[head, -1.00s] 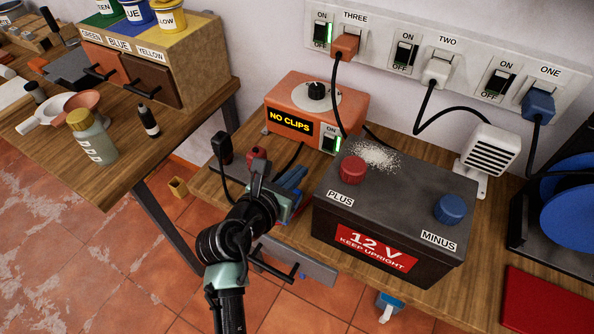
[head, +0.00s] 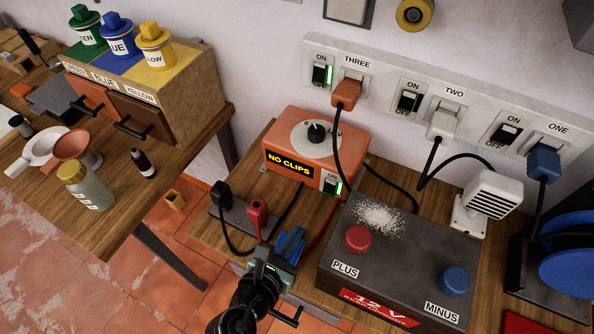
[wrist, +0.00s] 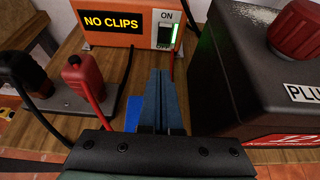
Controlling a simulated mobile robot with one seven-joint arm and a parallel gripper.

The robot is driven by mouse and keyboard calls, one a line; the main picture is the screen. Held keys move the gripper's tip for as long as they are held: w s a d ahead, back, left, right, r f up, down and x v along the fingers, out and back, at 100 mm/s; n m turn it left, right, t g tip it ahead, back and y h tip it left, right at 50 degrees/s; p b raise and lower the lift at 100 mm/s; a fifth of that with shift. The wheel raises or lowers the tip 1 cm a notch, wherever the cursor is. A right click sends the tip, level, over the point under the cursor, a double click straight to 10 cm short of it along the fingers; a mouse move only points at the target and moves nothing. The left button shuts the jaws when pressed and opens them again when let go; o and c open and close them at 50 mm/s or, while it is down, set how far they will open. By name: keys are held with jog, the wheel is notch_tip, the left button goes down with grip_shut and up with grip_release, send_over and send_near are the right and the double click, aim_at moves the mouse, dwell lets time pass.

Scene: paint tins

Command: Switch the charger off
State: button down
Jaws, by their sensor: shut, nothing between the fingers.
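The charger (head: 300,150) is an orange box on the workbench, with a dial on top and a display reading "NO CLIPS". Its ON/OFF switch (head: 332,184) is at the front's right end, with a green light lit beside it. The charger (wrist: 110,36) and its switch (wrist: 165,36) also show at the top of the wrist view. My gripper (head: 293,234) is shut and empty, in front of the charger and left of the black battery. In the wrist view its blue-grey fingertips (wrist: 159,74) point towards the charger, below the switch and apart from it.
The black 12 V battery (head: 392,257) stands close on the right. Black (head: 220,196) and red (head: 256,211) clips stand on a holder to the left. Cables hang from the wall socket strip (head: 380,81), one passing in front of the charger's right side.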

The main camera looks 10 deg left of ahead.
aim_at(326, 192)
jog(key=shift+s, duration=0.2)
jog(key=x, duration=0.9)
jog(key=r+b+x, duration=0.1)
jog(key=x, duration=0.4)
jog(key=shift+w, duration=0.2)
